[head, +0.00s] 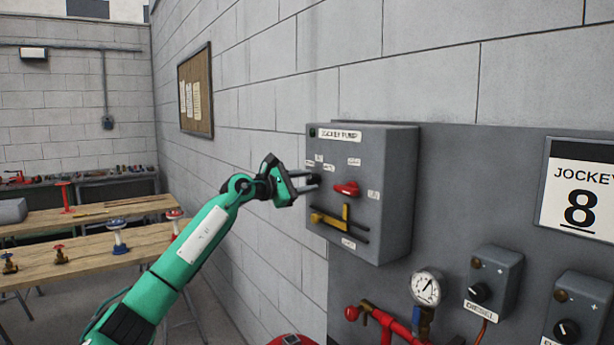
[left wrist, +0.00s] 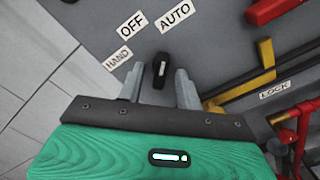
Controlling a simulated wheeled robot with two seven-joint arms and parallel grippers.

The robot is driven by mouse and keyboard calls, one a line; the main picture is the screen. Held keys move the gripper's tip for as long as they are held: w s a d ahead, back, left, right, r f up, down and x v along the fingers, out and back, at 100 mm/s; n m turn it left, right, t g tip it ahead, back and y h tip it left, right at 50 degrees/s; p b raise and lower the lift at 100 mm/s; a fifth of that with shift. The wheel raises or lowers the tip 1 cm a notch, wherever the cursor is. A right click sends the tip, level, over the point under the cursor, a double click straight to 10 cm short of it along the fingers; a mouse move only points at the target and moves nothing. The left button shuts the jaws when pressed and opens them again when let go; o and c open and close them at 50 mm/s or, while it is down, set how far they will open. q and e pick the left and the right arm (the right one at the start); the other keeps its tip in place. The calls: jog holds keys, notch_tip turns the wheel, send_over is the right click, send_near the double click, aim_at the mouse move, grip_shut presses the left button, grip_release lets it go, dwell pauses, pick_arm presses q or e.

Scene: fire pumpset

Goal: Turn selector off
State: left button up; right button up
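The grey jockey pump control box (head: 372,235) is on the wall panel. Its black selector knob (left wrist: 160,73) has a white mark that appears to point toward the AUTO label (left wrist: 175,14). The OFF label (left wrist: 132,25) and HAND label (left wrist: 117,59) are to its left in the left wrist view. My left gripper (head: 316,183) is at the box front, open, with one finger on each side of the knob. The left wrist view shows the gripper (left wrist: 160,88) with small gaps beside the knob; I cannot tell whether it touches. My right gripper is not in view.
A red handle (head: 347,188) and a yellow lever (head: 328,219) project from the box close to my gripper. A pressure gauge (head: 427,288), red piping and smaller switch boxes (head: 494,280) are lower right. Wooden benches (head: 90,240) with valves stand left.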

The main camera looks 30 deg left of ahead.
pick_arm(q)
jog(key=shift+w+d, duration=0.1)
jog(key=shift+w, duration=0.15)
grip_shut()
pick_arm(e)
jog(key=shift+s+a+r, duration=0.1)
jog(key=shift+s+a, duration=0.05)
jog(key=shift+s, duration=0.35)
